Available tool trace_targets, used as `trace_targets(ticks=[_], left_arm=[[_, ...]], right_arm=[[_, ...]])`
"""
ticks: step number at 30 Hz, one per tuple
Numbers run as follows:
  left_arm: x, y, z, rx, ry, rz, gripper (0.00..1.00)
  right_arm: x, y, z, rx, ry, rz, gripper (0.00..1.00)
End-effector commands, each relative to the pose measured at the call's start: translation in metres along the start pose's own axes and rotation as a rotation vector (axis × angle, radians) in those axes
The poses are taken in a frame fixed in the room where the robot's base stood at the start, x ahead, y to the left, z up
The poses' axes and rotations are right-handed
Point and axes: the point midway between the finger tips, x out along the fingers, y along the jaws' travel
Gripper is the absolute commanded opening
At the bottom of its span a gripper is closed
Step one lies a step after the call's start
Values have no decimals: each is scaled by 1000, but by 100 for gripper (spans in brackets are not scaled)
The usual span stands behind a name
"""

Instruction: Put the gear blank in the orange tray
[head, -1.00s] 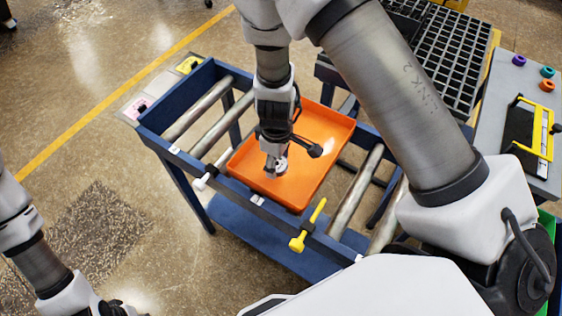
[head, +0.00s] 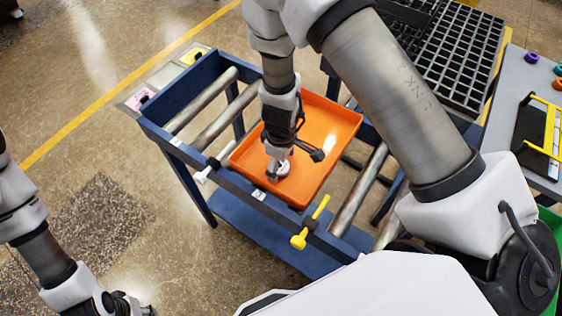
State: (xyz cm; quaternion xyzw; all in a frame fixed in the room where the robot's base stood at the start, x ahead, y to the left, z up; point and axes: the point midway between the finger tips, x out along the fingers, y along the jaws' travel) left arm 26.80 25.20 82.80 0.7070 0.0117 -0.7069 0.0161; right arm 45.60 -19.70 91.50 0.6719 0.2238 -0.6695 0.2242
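The orange tray (head: 313,184) lies on the blue roller stand in the middle of the head view. My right gripper (head: 279,163) points down over the left part of the tray, inside its rim. A small silvery round piece, the gear blank (head: 280,171), shows at its fingertips, and the fingers appear shut on it. The gripper partly hides the piece. I cannot tell whether it touches the tray floor. My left gripper (head: 128,304) is at the bottom left edge, away from the stand and partly cut off; its fingers are unclear.
The stand has bare rollers (head: 358,190) on both sides of the tray. A yellow-handled clamp (head: 311,224) and a white-handled one (head: 211,167) stick out from its near rail. A black grid rack (head: 456,62) and a grey table with coloured rings (head: 531,58) stand at right.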

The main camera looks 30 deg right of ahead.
Motion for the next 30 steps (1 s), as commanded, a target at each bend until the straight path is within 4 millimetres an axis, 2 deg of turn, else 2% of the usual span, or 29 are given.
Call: trace_targets(ticks=[5,7,11,15,19,24,30], left_arm=[[-8,0,0,0,0,0,40],[-11,0,0,0,0,0,40],[-16,0,0,0,0,0,40],[-13,0,0,0,0,0,40],[-10,0,0,0,0,0,40],[-10,0,0,0,0,0,40],[-10,0,0,0,0,0,40]], right_arm=[[-8,0,0,0,1,0,85],[-19,0,-1,-2,2,1,85],[-51,1,-1,-3,4,4,85],[-86,1,-1,-2,5,4,85],[-110,1,-1,-1,3,3,85],[-123,0,0,0,0,1,85],[-123,0,0,0,0,0,85]])
